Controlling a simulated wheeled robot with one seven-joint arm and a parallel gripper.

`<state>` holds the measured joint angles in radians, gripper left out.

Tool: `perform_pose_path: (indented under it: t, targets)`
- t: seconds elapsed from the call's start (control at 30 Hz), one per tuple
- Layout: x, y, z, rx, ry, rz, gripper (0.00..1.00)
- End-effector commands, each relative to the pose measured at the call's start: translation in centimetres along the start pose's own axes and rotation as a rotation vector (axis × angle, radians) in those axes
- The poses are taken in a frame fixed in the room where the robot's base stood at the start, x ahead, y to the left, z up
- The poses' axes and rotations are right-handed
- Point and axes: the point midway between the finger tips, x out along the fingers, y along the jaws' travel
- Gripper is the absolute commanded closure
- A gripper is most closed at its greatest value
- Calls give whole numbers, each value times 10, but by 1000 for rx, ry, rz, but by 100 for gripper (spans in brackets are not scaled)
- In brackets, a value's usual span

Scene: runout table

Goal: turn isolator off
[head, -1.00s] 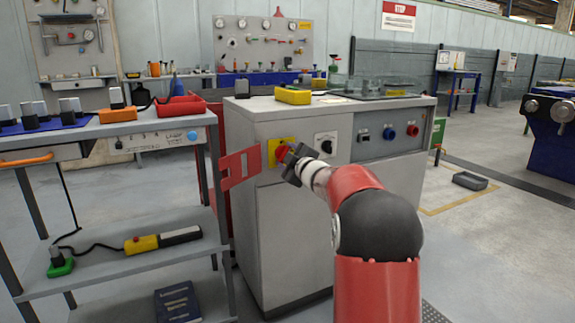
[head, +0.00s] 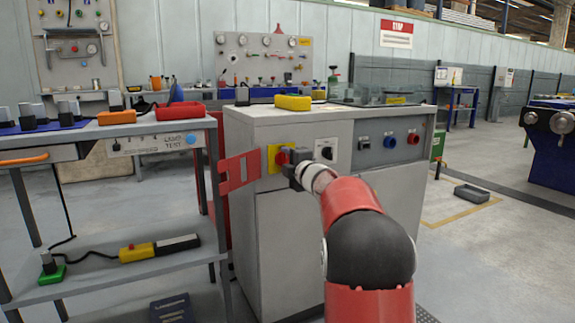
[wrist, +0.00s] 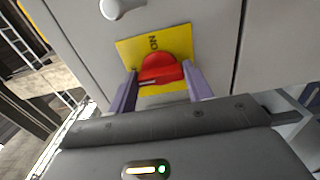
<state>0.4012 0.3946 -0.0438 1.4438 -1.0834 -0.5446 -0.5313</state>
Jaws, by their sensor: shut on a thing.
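The isolator is a red rotary knob (head: 281,157) on a yellow plate (head: 270,168), on the upper left of the grey cabinet's front. In the wrist view the red knob (wrist: 161,68) sits between my two purple fingers, and the yellow plate (wrist: 178,43) carries the word ON, upside down in that picture. My gripper (wrist: 160,84) is shut on the knob, one finger on each side. In the head view my gripper (head: 290,158) reaches the knob from the right and partly covers it. The knob's exact angle is hard to read.
A red hasp-like plate (head: 239,172) sticks out left of the isolator. A black selector on a white plate (head: 326,150) is close to its right. Further right are blue (head: 390,142) and red (head: 412,137) knobs. A workbench (head: 110,131) stands at the left.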

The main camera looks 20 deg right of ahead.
Motion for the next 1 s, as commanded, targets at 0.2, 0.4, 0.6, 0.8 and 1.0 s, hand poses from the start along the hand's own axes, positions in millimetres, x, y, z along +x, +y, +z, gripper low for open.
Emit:
perform_pose_path:
  t: [0.2, 0.4, 0.6, 0.8, 1.0]
  targets:
    - [0, -1, 0, -6, 1, -2, 73]
    - [0, -1, 0, -5, 1, -2, 49]
    - [0, -1, 0, -4, 1, -1, 28]
    - [0, 0, 0, -4, 0, -1, 28]
    - [-17, 0, 1, -5, -2, 0, 28]
